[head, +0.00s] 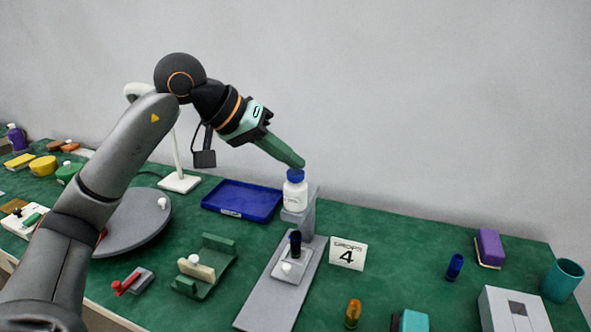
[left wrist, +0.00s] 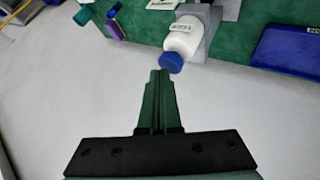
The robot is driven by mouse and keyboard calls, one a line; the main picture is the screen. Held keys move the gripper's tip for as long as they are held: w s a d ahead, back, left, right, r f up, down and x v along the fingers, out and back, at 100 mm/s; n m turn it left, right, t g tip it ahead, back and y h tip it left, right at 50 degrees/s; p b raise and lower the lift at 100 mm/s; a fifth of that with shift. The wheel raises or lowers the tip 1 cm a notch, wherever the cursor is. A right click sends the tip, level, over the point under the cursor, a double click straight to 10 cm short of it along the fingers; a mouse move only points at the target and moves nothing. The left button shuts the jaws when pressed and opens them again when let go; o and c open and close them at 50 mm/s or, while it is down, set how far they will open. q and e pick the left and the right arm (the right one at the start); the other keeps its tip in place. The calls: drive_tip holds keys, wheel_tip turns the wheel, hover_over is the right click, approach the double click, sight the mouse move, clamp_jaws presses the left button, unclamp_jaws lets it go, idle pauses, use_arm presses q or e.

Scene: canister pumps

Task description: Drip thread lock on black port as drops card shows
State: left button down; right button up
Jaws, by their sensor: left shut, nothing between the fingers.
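A white bottle with a blue top (head: 295,190) stands in a grey holder (head: 313,213) at the back of a long grey base plate; its label is too small to read. The bottle also shows in the left wrist view (left wrist: 183,40). A black port (head: 295,242) stands upright on a small grey block below and in front of the bottle. The drops card (head: 348,253) reads "DROPS 4". My left gripper (head: 301,164) is shut and empty, its green fingertips right at the blue top; I cannot tell whether they touch. My right gripper is not in view.
A blue tray (head: 243,199) lies left of the bottle. A grey round turntable (head: 134,222) and a green cradle (head: 205,267) are further left. A dark blue cylinder (head: 455,266), purple block (head: 489,248) and teal cup (head: 562,280) stand right.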

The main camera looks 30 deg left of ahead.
sight(289, 173)
use_arm(q)
drive_tip(key=shift+f, duration=0.25)
drive_tip(key=shift+r, duration=0.15)
drive_tip(key=shift+r+p, duration=0.85)
drive_tip(key=shift+r, duration=0.05)
wheel_tip(289, 173, up, 5)
drive_tip(key=p, duration=0.4)
drive_tip(key=shift+r+p, duration=0.1)
drive_tip(key=shift+p, duration=0.3)
idle(0.5)
